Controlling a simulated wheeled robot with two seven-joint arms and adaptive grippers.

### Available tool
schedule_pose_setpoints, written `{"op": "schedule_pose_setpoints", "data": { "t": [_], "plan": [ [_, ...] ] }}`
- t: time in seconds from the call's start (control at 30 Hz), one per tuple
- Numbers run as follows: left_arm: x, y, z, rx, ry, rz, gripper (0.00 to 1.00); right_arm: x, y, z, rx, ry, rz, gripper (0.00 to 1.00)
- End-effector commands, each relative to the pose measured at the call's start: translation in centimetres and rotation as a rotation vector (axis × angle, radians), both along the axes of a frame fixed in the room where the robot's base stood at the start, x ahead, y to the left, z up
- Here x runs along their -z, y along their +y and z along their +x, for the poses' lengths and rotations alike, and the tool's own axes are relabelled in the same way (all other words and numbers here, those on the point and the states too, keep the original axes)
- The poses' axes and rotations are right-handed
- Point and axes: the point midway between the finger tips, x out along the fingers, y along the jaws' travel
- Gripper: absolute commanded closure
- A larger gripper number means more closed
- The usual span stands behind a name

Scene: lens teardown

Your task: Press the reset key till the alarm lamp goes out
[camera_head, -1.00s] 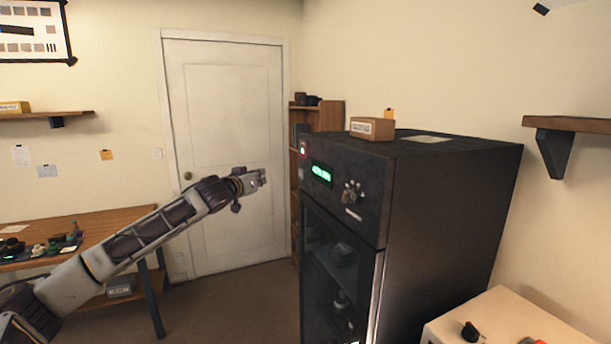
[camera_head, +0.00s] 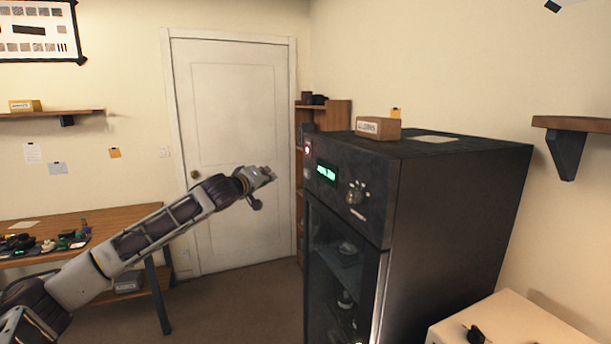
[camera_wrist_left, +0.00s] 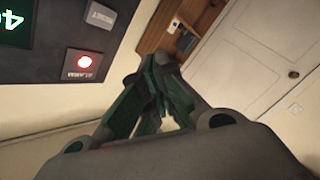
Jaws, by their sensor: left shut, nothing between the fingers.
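The alarm lamp (camera_head: 307,150) glows red on the upper left of the dark cabinet's front. In the left wrist view the lamp (camera_wrist_left: 85,62) is lit, with a bright centre, on a plate lettered ALARM. The grey reset key (camera_wrist_left: 99,15) is near the lamp in that view, partly near the top edge. My left gripper (camera_head: 270,174) is shut and empty, left of the cabinet front and apart from the lamp. Its fingers (camera_wrist_left: 152,105) are together in the wrist view, with no contact on the key. My right gripper is not in view.
The cabinet (camera_head: 455,200) has a green display (camera_head: 326,172), a knob (camera_head: 356,192) and a glass door. A box (camera_head: 378,128) sits on top. A wooden shelf unit (camera_head: 333,115) stands behind, beside the white door (camera_head: 238,110). A workbench (camera_head: 110,222) stands at left.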

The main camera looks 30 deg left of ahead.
Motion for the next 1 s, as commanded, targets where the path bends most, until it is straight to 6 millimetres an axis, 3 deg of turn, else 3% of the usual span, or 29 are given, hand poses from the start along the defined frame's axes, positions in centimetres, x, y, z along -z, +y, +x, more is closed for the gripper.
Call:
{"op": "schedule_pose_setpoints", "data": {
  "t": [0.57,1.0],
  "plan": [
    [-0.1,-0.1,0.2,-0.001,-0.002,-0.01,1.0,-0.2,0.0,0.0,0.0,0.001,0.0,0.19],
    [-0.2,-1.6,2.0,-0.001,-0.001,-0.011,1.0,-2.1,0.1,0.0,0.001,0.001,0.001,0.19]
  ]
}}
